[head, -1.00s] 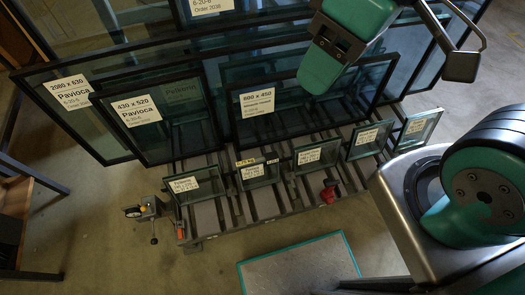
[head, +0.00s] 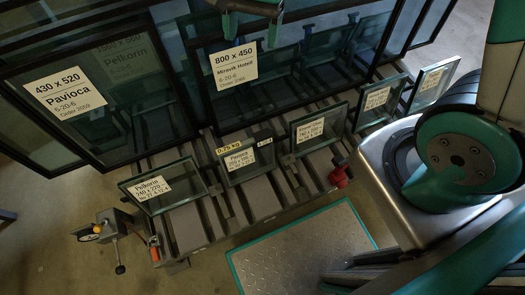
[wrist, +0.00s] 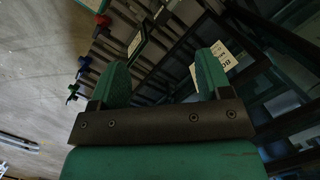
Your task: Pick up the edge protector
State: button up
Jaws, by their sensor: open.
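A small red piece (head: 338,176) sits at the rack's front edge in the head view, right of the middle small pane; a red piece (wrist: 103,20) also shows at the top left of the wrist view. I cannot tell for sure whether it is the edge protector. A small orange piece (head: 154,252) is at the rack's front left corner. My gripper (head: 251,30) is at the top of the head view, in front of the large framed panes and well away from the red piece. In the wrist view my gripper (wrist: 164,60) is open, with nothing between its green fingers.
Several small labelled glass panes, one marked Pelkorn (head: 162,187), stand along the slatted rack (head: 188,222). Large dark-framed panes (head: 85,110) stand behind. A metal plate with a green rim (head: 300,245) lies in front, near my base. A clamp-like device (head: 112,226) is at the left.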

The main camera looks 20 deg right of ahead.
aim_at(260, 135)
jog(key=w+f+m+b, duration=0.1)
jog(key=f+m+b, duration=0.2)
jog(key=f, duration=0.9)
jog(key=w+d+f+m+g+h+b, duration=0.1)
jog(key=f+m+b, duration=0.2)
jog(key=f+b, duration=0.5)
jog(key=w+d+f+m+b, duration=0.1)
jog(key=f+b, duration=0.5)
jog(key=f, duration=1.1)
jog(key=shift+w+f+m+h+b, duration=0.15)
jog(key=shift+w+m, duration=0.1)
jog(key=shift+m, duration=0.45)
jog(key=shift+w+f+m+h+b, duration=0.15)
jog(key=shift+w+m, duration=0.05)
jog(key=shift+m, duration=0.5)
jog(key=shift+b+x, duration=1.7)
jog(key=shift+x, duration=1.3)
jog(key=shift+d, duration=0.15)
jog(key=c, duration=1)
